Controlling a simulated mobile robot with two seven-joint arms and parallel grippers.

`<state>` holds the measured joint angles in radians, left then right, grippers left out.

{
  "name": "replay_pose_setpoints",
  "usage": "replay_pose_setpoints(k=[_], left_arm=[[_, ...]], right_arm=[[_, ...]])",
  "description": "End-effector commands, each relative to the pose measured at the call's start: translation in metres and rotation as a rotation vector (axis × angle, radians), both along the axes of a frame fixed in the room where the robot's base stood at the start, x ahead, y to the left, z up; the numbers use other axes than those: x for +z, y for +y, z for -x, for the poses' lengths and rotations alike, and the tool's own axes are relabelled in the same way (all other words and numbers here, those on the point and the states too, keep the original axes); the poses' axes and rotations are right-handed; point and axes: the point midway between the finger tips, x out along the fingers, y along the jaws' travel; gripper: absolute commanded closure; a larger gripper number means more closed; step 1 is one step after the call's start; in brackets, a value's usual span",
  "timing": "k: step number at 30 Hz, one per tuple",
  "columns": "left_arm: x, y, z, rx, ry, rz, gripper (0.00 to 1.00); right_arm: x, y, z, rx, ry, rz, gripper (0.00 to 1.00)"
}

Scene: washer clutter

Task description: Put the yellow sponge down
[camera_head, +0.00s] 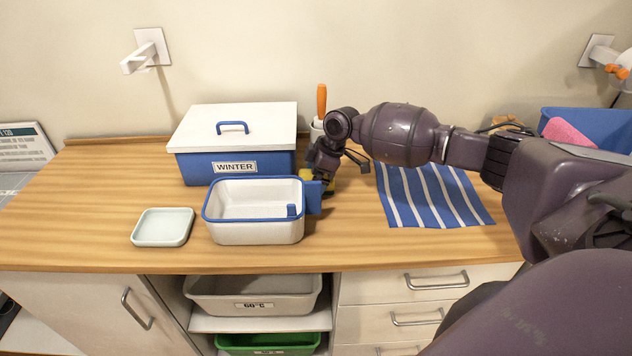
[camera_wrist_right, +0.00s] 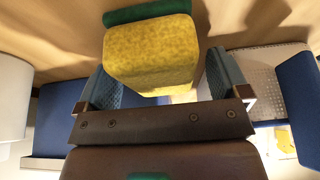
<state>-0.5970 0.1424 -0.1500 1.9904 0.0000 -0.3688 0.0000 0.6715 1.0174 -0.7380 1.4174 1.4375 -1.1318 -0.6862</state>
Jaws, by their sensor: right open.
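The yellow sponge (camera_wrist_right: 150,55) with a green layer stands between the two fingers of my right gripper (camera_wrist_right: 165,80) in the wrist view. Gaps show beside it, and the gripper is open around it. In the head view, my right gripper (camera_head: 318,172) is low over the counter, between the white bin with the blue rim and the striped cloth. Only a bit of yellow shows there, mostly hidden by the gripper and the bin's handle. I cannot tell exactly how the sponge meets the counter. My left gripper is not in view.
The white bin (camera_head: 255,231) stands close left of my right gripper. Behind are the WINTER box (camera_head: 190,168) and a white cup (camera_head: 317,125) with an orange-handled tool. A pale dish (camera_head: 162,227) is left, a striped cloth (camera_head: 430,196) right. The front middle counter is clear.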

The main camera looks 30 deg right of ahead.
Motion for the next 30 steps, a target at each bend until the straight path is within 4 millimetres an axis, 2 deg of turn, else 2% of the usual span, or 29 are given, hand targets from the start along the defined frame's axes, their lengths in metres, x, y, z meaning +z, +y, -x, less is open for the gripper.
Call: replay_pose_setpoints(k=[30], left_arm=[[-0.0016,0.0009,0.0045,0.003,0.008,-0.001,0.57]], right_arm=[[-0.0084,0.0011,-0.0010,0.001,-0.001,0.001,0.06]])
